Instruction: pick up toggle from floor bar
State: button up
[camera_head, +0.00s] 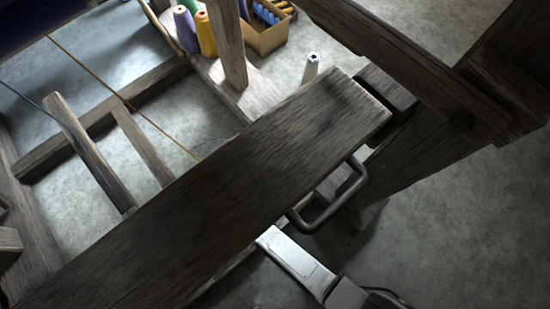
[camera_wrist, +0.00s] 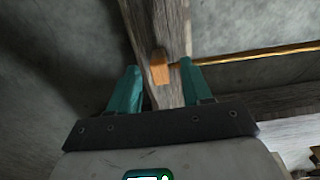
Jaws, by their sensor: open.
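The toggle (camera_wrist: 160,70) is a small orange-brown wooden piece in the wrist view. It shows against a grey weathered wooden bar (camera_wrist: 160,32), which runs up the picture from between the fingers. My gripper (camera_wrist: 160,66) is open, with its two teal fingers on either side of the toggle in the picture. I see a gap between the toggle and each finger; whether the fingertips are level with it in depth I cannot tell. In the head view the wide plank hides my gripper and the toggle; only a white part of my arm shows below the plank.
A wide dark plank (camera_head: 225,185) with a metal handle (camera_head: 335,203) crosses the head view above my arm. Thread cones (camera_head: 206,36) and a box (camera_head: 266,38) stand at the back. In the wrist view a thin golden rod or cord (camera_wrist: 265,53) runs right from near the toggle.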

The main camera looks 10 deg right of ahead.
jog(key=shift+c, duration=0.4)
grip_shut()
jog(key=shift+r, duration=0.1)
